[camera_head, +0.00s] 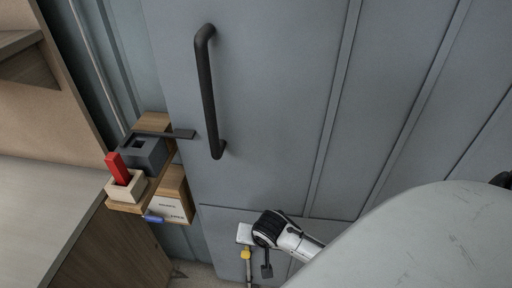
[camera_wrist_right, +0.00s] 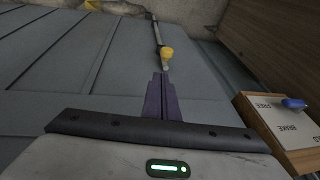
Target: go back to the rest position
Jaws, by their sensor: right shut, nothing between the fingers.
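My right gripper (camera_wrist_right: 159,77) shows in the right wrist view as two dark purple fingers, closed together and empty. They point towards a yellow knob (camera_wrist_right: 167,53) on a thin rod and look apart from it, though the depth is hard to judge. In the head view my right arm comes in from the lower right and ends low in front of the grey panel (camera_head: 275,100), by the yellow knob (camera_head: 246,254). The fingertips cannot be made out clearly there. My left gripper is in neither view.
A black vertical handle (camera_head: 207,95) stands out from the panel. Left of it, a wooden shelf carries a grey block (camera_head: 143,154) and a red lever (camera_head: 117,168) in a pale base. Below is a labelled box (camera_head: 170,208) with a blue handle (camera_head: 153,219). A counter (camera_head: 45,200) is at left.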

